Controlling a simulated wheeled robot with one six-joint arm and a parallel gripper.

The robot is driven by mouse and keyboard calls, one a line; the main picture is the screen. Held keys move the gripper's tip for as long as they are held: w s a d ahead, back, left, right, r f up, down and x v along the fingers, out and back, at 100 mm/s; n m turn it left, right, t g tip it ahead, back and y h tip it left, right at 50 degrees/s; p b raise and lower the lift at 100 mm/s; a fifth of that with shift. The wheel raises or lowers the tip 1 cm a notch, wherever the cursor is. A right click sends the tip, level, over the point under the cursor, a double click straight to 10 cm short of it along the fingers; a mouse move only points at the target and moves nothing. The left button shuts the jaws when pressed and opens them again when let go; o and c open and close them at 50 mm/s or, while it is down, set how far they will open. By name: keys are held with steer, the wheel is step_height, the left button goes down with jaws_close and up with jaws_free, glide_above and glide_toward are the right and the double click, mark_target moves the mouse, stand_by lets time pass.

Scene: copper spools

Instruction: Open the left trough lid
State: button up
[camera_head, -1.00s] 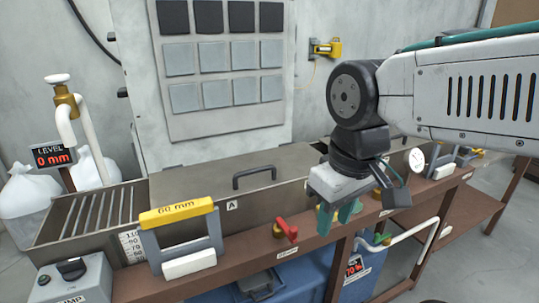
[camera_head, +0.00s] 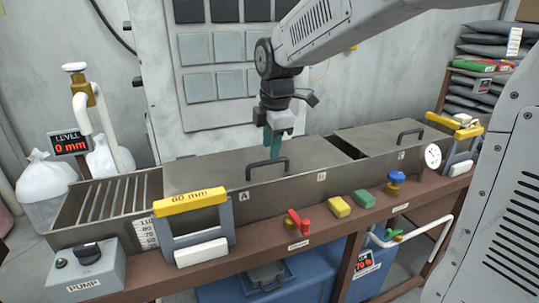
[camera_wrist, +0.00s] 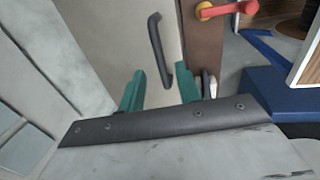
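The left trough lid (camera_head: 205,177) is a flat grey metal plate lying closed on the trough, with a black bar handle (camera_head: 267,169) along its front part. My gripper (camera_head: 273,148) points down over this lid, with its green fingers just behind or above the handle. In the wrist view my gripper (camera_wrist: 160,88) has its two green fingers spread apart with nothing between them. The handle (camera_wrist: 157,45) shows beyond the fingertips, its near end roughly in line with the gap. Whether a finger touches the handle cannot be told.
The right lid (camera_head: 365,138) with its own handle (camera_head: 410,136) is also down. A yellow-topped gauge frame (camera_head: 190,201), a red valve handle (camera_head: 298,222), yellow and green blocks, and a blue knob (camera_head: 396,178) line the front ledge. A tiled panel stands behind.

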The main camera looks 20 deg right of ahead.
mark_target(270, 161)
steer(key=shift+w+f, duration=0.2)
steer(key=shift+f, duration=0.75)
steer(key=shift+w+f, duration=0.15)
steer(key=shift+f, duration=0.8)
jaws_close()
steer(key=shift+r, duration=0.1)
